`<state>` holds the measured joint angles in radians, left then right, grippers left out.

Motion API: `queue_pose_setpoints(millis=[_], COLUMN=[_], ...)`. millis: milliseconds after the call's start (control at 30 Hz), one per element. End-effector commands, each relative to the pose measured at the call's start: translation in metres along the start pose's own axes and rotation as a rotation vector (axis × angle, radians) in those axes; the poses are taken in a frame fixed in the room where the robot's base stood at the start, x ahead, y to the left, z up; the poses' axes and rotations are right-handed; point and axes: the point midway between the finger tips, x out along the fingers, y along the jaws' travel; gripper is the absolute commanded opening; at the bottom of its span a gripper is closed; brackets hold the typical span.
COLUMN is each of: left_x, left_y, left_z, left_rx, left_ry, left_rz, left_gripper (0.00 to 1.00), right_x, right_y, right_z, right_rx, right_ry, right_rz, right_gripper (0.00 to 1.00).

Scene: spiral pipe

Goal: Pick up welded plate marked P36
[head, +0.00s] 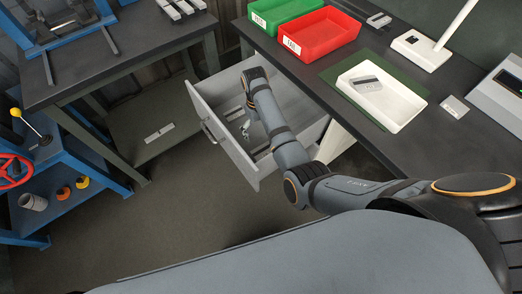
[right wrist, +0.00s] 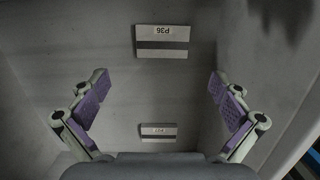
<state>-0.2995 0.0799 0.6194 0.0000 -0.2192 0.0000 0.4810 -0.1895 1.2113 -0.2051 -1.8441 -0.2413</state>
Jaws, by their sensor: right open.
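The welded plate marked P36 (right wrist: 162,50) lies flat on the drawer floor at the top middle of the right wrist view, its label upside down. A second, similar labelled plate (right wrist: 158,139) lies below it; its marking is too small to read surely. My right gripper (right wrist: 158,88) is open and empty above the drawer floor, its purple-padded fingers spread to either side. P36 lies ahead of the fingertips, not between them. In the head view my right gripper (head: 247,129) reaches down into the open grey drawer (head: 228,150). My left gripper is not in view.
Drawer walls surround my right gripper. On the bench above are a red bin (head: 318,38), a green bin (head: 285,12), a white tray (head: 405,108) holding a grey piece, and a lamp base (head: 418,50). A blue cart (head: 75,165) stands left; the floor between is clear.

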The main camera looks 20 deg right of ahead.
Motion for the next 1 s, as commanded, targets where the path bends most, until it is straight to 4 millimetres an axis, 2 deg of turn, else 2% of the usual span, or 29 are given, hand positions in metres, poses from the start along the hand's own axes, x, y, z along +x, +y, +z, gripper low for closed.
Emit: queue_pose_setpoints(millis=[100, 367, 600, 833, 1000], left_x=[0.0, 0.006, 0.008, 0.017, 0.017], left_y=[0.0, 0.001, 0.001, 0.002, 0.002], left_z=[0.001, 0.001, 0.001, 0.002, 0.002], left_rx=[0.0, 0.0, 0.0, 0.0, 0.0], left_ry=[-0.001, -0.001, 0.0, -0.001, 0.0], left_rz=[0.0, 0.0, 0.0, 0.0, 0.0], left_gripper=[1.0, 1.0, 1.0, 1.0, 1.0], right_x=[0.004, 0.046, 0.057, 0.096, 0.104], right_y=[0.0, 0.0, -0.001, -0.004, -0.004], right_z=[0.0, 0.0, 0.0, -0.002, -0.002], right_rx=[0.0, -0.001, 0.0, 0.001, 0.001], right_ry=[-0.001, -0.002, -0.001, -0.002, 0.001], right_rz=[0.0, 0.0, 0.0, 0.0, 0.0], right_gripper=[1.0, 1.0, 1.0, 1.0, 1.0])
